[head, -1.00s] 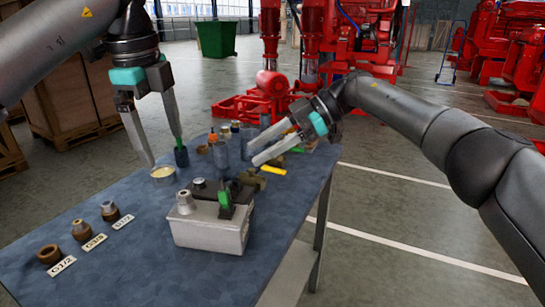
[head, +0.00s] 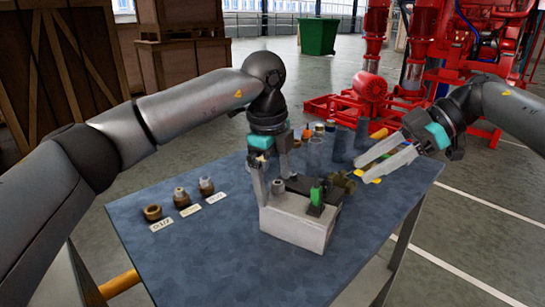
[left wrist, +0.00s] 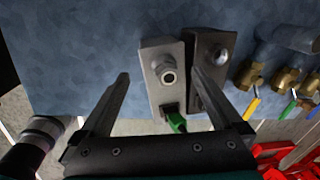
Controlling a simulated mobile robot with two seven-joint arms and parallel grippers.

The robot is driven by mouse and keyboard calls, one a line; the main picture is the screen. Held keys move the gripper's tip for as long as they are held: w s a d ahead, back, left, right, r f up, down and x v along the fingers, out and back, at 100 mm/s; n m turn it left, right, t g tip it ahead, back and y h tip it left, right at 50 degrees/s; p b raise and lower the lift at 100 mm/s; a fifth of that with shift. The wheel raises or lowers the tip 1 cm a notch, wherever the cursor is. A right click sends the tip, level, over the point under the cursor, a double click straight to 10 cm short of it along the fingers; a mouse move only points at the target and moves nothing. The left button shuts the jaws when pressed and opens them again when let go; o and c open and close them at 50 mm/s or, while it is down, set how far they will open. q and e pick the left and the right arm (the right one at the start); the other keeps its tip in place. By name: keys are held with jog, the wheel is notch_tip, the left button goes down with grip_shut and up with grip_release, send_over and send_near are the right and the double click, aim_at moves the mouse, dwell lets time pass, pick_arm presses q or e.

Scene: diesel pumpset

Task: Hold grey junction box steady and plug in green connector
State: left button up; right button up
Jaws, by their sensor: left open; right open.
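The grey junction box (head: 292,228) sits on the blue table, with a round metal gland on top. It also shows in the left wrist view (left wrist: 152,60). The green connector (head: 316,195) is at a black socket on the box's right end; it also shows in the left wrist view (left wrist: 176,122). I cannot tell how deep it sits. My left gripper (head: 272,190) points down over the box, open. In the left wrist view its fingers (left wrist: 160,73) lie either side of the box, apart from it at left. My right gripper (head: 362,168) is open and empty, right of the box.
A dark box (left wrist: 205,50) stands close beside the grey one, near my left gripper's right finger. Brass valves (head: 343,181) with coloured handles lie near my right gripper. Labelled fittings (head: 180,200) stand at left. The front of the table (head: 200,265) is clear.

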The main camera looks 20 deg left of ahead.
aim_at(274, 186)
pick_arm(q)
jog(key=shift+w+f, duration=0.2)
jog(key=shift+f, duration=1.3)
jog(key=shift+d, duration=0.1)
grip_shut()
jog(key=shift+c, duration=1.2)
grip_release()
jog(key=shift+s, duration=0.1)
jog(key=shift+f, duration=0.1)
grip_shut()
